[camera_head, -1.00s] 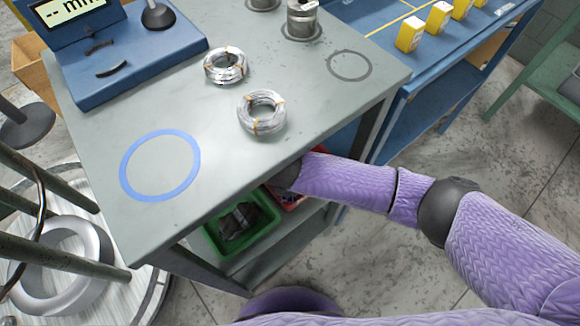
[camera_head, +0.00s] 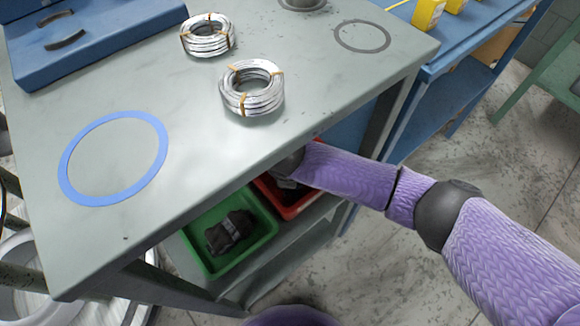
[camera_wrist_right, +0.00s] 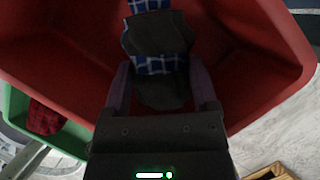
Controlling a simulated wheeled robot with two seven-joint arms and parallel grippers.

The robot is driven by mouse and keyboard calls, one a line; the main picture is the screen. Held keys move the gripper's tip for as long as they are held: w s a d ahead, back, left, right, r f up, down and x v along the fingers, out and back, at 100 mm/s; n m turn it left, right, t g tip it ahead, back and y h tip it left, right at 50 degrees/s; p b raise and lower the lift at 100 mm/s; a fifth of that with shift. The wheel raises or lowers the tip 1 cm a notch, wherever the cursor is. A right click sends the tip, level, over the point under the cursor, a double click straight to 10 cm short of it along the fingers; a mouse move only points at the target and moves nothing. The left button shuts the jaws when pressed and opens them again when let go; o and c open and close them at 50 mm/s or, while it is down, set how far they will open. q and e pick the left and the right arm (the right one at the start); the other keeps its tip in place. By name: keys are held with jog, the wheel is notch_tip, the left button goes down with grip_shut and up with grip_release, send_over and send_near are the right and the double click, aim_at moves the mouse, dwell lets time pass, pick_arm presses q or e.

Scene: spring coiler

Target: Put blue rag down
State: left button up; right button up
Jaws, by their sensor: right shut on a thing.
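The blue rag (camera_wrist_right: 155,65) is a dark bundle with blue-and-white plaid parts in the right wrist view. My right gripper (camera_wrist_right: 160,78) is shut on it, one finger on each side, inside or just over the red bin (camera_wrist_right: 255,60). Whether the rag touches the bin floor I cannot tell. In the head view the red bin (camera_head: 308,209) sits under the table top, and my right arm reaches in there. The table edge and my arm hide the gripper and most of the rag. My left gripper is out of view.
A green bin (camera_head: 266,238) with a dark cloth bundle (camera_head: 229,232) stands left of the red bin on the lower shelf. The table top (camera_head: 200,120) above holds two wire coils (camera_head: 252,88) (camera_head: 207,35) and a blue ring mark (camera_head: 65,170).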

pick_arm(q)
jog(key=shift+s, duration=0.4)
pick_arm(e)
jog(key=shift+f, duration=0.55)
jog(key=o, duration=1.1)
jog(key=p+v, duration=0.4)
jog(key=v, duration=0.1)
jog(key=p+v, duration=0.1)
jog(key=v, duration=0.2)
jog(key=shift+w+r+p, duration=0.3)
jog(key=shift+r+p, duration=0.1)
jog(key=shift+s+r, duration=0.15)
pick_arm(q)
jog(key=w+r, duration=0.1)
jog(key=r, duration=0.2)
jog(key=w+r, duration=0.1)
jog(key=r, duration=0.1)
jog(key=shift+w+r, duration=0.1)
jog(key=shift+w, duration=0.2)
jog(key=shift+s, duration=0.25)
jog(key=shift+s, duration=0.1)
pick_arm(e)
jog(key=shift+s+f, duration=0.1)
jog(key=shift+f, duration=0.1)
